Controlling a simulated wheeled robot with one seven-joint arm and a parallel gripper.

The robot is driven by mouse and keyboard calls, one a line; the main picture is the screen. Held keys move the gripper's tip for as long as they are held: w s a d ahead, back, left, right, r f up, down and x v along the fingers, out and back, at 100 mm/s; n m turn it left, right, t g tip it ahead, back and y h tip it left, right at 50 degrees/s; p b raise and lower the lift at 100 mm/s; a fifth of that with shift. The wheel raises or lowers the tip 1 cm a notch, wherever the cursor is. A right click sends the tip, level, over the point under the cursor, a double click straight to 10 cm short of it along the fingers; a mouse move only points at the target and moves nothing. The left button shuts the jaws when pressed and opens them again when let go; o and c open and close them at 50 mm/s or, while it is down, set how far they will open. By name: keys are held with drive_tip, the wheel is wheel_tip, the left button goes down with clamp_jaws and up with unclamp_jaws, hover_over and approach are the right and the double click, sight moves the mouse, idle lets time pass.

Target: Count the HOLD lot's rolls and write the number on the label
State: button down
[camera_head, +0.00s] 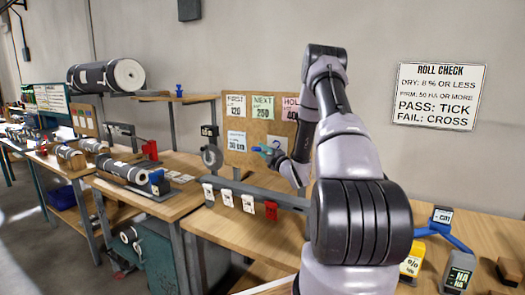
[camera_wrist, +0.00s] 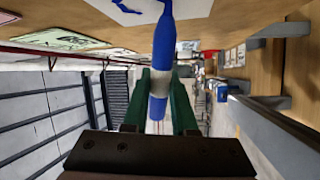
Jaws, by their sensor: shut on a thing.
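My gripper (camera_head: 268,152) is in front of the cork board, its fingers partly hidden by my arm. In the wrist view the green fingers (camera_wrist: 182,105) are shut on a blue pen (camera_wrist: 163,45) with a pale band. The pen's far end reaches a white sheet (camera_wrist: 190,9) bearing blue marks; whether the tip touches cannot be told. The pink HOLD card (camera_head: 290,106) is at the board's right, partly covered by my arm. A large grey roll (camera_head: 92,77) lies on the upper shelf. Smaller grey rolls (camera_head: 122,171) lie on the benches; which lot they belong to cannot be told.
The cork board (camera_head: 262,132) also carries a white FIRST card (camera_head: 236,107) and a green NEXT card (camera_head: 263,107). A rail (camera_head: 255,190) with white tags and a red one runs below it. Yellow (camera_head: 412,262) and grey meters stand at the right.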

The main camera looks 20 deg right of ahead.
drive_tip(key=shift+w+a+f, duration=0.4)
drive_tip(key=shift+w+f, duration=0.1)
drive_tip(key=shift+f, duration=0.25)
idle(0.8)
drive_tip(key=shift+s+a, duration=0.15)
drive_tip(key=shift+a, duration=0.05)
idle(1.4)
drive_tip(key=shift+d, duration=0.2)
idle(0.9)
drive_tip(key=shift+s+d, duration=1.15)
drive_tip(key=shift+s, duration=0.15)
idle(1.5)
drive_tip(key=shift+s+a, duration=0.1)
drive_tip(key=shift+a, duration=0.05)
drive_tip(key=shift+s+a, duration=0.8)
drive_tip(key=shift+a, duration=0.25)
